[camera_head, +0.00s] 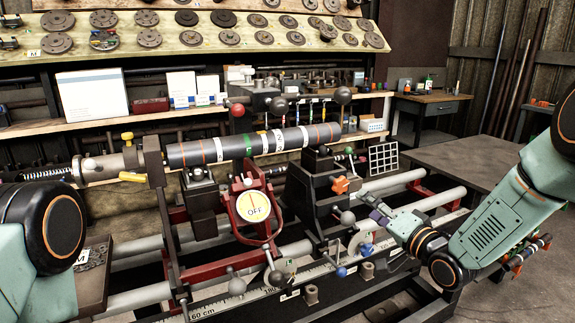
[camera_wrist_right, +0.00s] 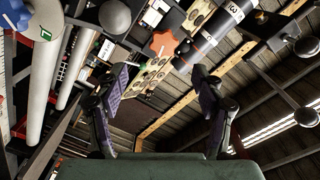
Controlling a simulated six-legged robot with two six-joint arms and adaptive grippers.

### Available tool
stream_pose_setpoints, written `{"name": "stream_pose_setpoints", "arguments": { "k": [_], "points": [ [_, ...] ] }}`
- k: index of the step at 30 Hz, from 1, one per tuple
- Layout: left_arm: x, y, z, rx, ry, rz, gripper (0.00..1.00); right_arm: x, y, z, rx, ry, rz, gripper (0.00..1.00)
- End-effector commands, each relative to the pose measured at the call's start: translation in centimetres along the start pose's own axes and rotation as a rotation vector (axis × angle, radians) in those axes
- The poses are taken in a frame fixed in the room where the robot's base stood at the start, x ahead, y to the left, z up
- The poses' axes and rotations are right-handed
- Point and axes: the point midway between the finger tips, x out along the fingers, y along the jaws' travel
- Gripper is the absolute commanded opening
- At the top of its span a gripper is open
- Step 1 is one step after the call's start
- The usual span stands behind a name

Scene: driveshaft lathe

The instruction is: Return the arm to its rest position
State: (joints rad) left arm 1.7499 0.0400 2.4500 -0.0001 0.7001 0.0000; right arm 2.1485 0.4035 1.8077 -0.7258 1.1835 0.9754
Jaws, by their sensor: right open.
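My right gripper (camera_head: 378,212) is in front of the lathe's right-hand support, low and beside the orange star knob (camera_head: 340,185). In the right wrist view my right gripper (camera_wrist_right: 157,78) has its two purple-padded fingers spread apart with nothing between them. The orange knob also shows there (camera_wrist_right: 162,43), beyond the fingertips. My right arm comes in from the right edge. My left arm's link is at the left edge, but its gripper is out of view. The dark driveshaft (camera_head: 235,148) with coloured bands lies level in the lathe, also seen in the right wrist view (camera_wrist_right: 212,38).
The lathe rails (camera_head: 440,197) and several ball-ended levers surround my right gripper. A red lever frame with an OFF dial (camera_head: 256,207) stands to its left. A dark table (camera_head: 480,163) is behind my right arm. Shelves with flanges (camera_head: 205,38) stand behind.

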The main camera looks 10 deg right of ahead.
Motion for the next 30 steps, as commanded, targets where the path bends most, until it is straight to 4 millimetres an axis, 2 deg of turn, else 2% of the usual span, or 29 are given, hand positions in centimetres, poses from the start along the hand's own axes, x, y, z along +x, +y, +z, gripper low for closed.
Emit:
{"name": "stream_pose_setpoints", "arguments": {
  "k": [2, 5, 9, 11, 15, 17, 21, 24, 27, 30],
  "points": [
    [0.0, 0.0, 0.0, 0.000, 0.000, 0.000, 0.00, -0.5, 1.5, 0.7, -0.083, -0.010, 0.070, 0.69],
    [0.0, 0.0, 0.0, 0.000, 0.000, 0.000, 0.00, -2.6, 4.6, 4.0, -0.200, -0.082, 0.229, 0.69],
    [0.0, 0.0, 0.0, 0.000, 0.000, 0.000, 0.00, -7.5, 9.0, 10.9, -0.314, -0.266, 0.432, 0.69],
    [0.0, 0.0, 0.0, 0.000, 0.000, 0.000, 0.00, -9.9, 10.4, 13.7, -0.349, -0.352, 0.503, 0.69],
    [0.1, 0.0, 0.0, 0.000, 0.000, 0.000, 0.00, -16.5, 13.0, 19.7, -0.411, -0.566, 0.643, 0.69],
    [0.1, 0.0, 0.0, 0.000, 0.000, 0.000, 0.00, -19.6, 13.7, 22.0, -0.430, -0.659, 0.695, 0.69],
    [0.1, 0.0, 0.0, 0.000, 0.000, 0.000, 0.00, -27.4, 14.5, 26.8, -0.456, -0.881, 0.804, 0.69],
    [0.1, 0.0, 0.0, 0.000, 0.000, 0.000, 0.00, -33.0, 14.4, 29.3, -0.456, -1.024, 0.874, 0.69],
    [0.1, 0.0, 0.0, 0.000, 0.000, 0.000, 0.00, -37.5, 14.0, 31.1, -0.441, -1.128, 0.932, 0.69],
    [0.1, 0.0, 0.0, 0.000, 0.000, 0.000, 0.00, -40.5, 13.7, 32.4, -0.438, -1.201, 0.955, 0.69]
  ]
}}
